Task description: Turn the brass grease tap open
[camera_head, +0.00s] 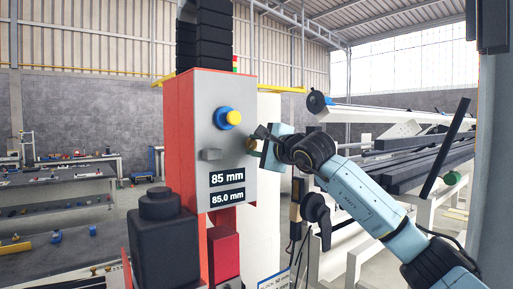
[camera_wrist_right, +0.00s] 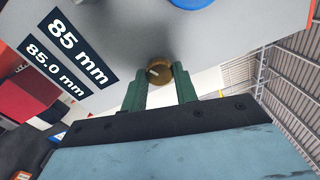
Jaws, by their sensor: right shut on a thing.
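The brass grease tap (camera_head: 251,144) is a small round brass piece at the right edge of the grey panel (camera_head: 219,98) on a red machine. It also shows in the right wrist view (camera_wrist_right: 158,72), with a pale mark on its face. My right gripper (camera_wrist_right: 159,82) has its two green fingers on either side of the tap, shut on it. In the head view the right gripper (camera_head: 257,145) reaches in from the right, and its hand partly hides the tap. I cannot tell how far the tap is turned. My left gripper is not in view.
A black block (camera_head: 161,225) stands at the machine's left. A rack with long dark bars (camera_head: 415,165) lies behind my right arm.

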